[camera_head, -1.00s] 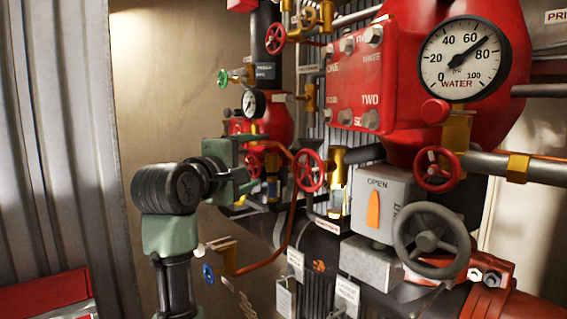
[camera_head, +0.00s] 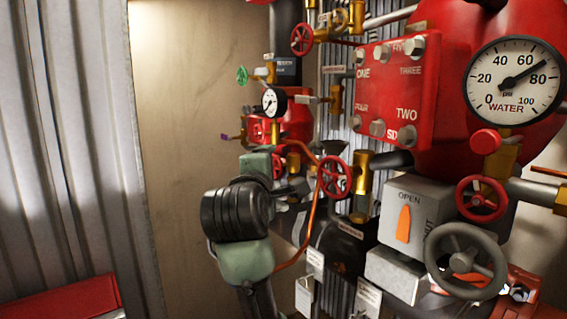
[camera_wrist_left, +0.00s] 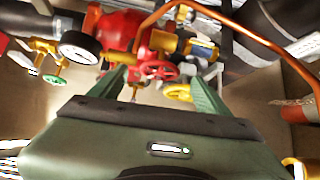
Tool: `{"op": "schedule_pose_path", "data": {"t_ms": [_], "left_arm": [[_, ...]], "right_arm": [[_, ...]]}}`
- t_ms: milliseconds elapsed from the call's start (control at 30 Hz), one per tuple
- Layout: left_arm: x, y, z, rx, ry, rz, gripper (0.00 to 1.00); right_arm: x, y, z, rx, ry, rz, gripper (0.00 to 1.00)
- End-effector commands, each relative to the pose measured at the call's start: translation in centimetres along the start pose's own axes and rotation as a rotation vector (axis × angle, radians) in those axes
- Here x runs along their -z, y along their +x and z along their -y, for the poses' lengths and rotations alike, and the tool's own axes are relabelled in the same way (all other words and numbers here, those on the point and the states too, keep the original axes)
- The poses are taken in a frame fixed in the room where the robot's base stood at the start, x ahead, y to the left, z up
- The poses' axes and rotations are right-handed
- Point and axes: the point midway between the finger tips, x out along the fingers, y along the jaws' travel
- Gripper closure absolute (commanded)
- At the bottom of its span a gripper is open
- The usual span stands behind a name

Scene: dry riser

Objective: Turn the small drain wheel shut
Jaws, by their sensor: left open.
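Several small handwheels show, and no readable label tells me which is the drain wheel. In the left wrist view a small red wheel (camera_wrist_left: 160,72) lies between my left gripper's fingers in the picture, with a yellow wheel (camera_wrist_left: 178,92) just below it. My left gripper (camera_wrist_left: 158,84) is open and empty, its green fingers pointing toward the red valve body (camera_wrist_left: 122,32). I cannot tell how far off the wheels are, and no contact shows. In the head view my left wrist hides most of the gripper and the pipework behind it. My right gripper is out of view.
A red wheel (camera_head: 335,177) on a copper pipe stands right of my arm. A small gauge (camera_head: 273,102) and a green wheel (camera_head: 242,76) are above it. A large grey handwheel (camera_head: 466,260) and an OPEN indicator box (camera_head: 407,215) are at right. The wall at left is clear.

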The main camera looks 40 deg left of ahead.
Motion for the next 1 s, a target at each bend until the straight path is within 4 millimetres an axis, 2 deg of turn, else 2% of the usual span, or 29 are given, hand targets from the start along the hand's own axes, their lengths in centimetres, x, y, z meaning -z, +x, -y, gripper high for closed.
{"op": "schedule_pose_path", "data": {"t_ms": [100,300,633,667,867,900,1000], "left_arm": [[0.0,2.1,-0.3,0.005,0.004,-0.001,0.23],[-0.1,4.3,-0.2,0.001,0.001,0.001,0.23],[-0.1,4.9,0.0,0.000,0.000,0.002,0.23],[-0.1,4.9,0.0,0.000,0.000,0.002,0.26],[-0.1,4.9,0.0,0.000,0.000,0.002,0.81],[-0.1,4.9,0.0,0.000,0.000,0.002,0.85],[-0.1,4.9,0.1,-0.002,0.002,0.002,0.85]], "right_arm": [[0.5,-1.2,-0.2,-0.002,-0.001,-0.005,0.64],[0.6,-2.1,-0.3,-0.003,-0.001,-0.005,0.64],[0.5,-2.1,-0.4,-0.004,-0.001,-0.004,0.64],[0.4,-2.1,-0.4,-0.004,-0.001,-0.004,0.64],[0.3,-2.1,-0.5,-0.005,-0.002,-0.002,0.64],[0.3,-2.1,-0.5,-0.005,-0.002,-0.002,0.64],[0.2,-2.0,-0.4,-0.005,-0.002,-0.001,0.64]]}}
